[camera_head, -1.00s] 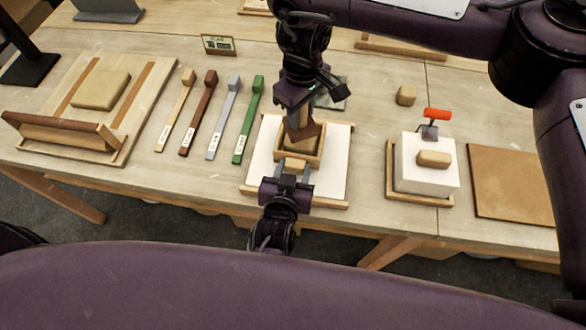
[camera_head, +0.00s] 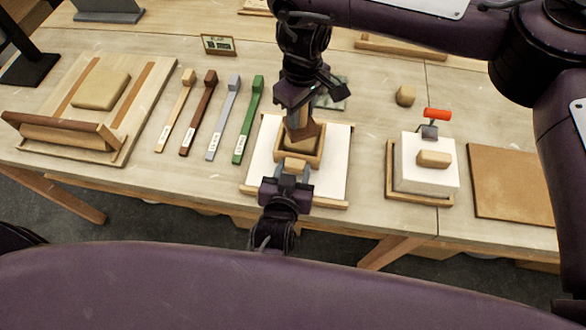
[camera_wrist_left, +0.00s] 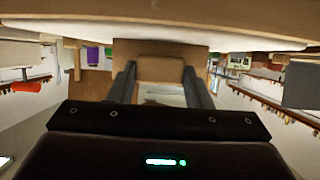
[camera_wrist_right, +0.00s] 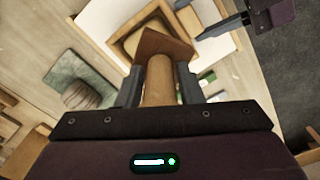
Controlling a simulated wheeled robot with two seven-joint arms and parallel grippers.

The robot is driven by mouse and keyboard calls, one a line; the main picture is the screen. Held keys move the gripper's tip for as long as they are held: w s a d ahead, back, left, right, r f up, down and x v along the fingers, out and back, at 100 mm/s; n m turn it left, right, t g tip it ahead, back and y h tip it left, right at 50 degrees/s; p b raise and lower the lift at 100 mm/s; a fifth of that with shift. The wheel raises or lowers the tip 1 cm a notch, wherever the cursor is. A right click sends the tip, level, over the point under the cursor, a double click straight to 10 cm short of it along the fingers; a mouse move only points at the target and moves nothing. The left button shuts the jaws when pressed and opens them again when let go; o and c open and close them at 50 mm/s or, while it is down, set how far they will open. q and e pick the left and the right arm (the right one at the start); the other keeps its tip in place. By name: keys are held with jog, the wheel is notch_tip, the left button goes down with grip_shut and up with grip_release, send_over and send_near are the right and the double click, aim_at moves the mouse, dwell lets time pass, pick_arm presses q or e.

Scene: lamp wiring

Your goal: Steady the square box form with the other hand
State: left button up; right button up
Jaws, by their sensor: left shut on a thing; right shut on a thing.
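The square box form (camera_head: 312,158) is a wooden frame standing on a white sheet on a wood-edged board (camera_head: 335,170). A tan, clay-like mass (camera_wrist_right: 134,40) shows inside it. My left gripper (camera_head: 290,181) is at the form's near side, shut on a light wooden block (camera_head: 296,164) on that side; the block also shows in the left wrist view (camera_wrist_left: 160,70). My right gripper (camera_head: 299,108) is above the form, shut on the round handle of a brown wooden tool (camera_wrist_right: 158,85). The tool's broad head (camera_head: 303,133) is over the form; the head hides whether it touches the clay.
Several coloured sticks (camera_head: 225,118) lie left of the board. Right of it stand a white block with a wooden knob (camera_head: 433,159), an orange-handled tool (camera_head: 436,114) and a brown board (camera_head: 510,185). A tan slab (camera_head: 101,89) lies far left.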

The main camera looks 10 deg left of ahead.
jog(key=m, duration=0.1)
jog(key=w+m, duration=0.1)
jog(key=m, duration=0.1)
jog(key=shift+r, duration=0.35)
jog(key=m, duration=0.3)
jog(key=shift+w+r, duration=0.1)
jog(key=shift+w, duration=0.15)
jog(key=shift+m, duration=0.3)
jog(key=shift+f, duration=2.3)
jog(key=o, duration=0.5)
jog(key=shift+c, duration=0.2)
grip_shut()
jog(key=shift+f, duration=0.15)
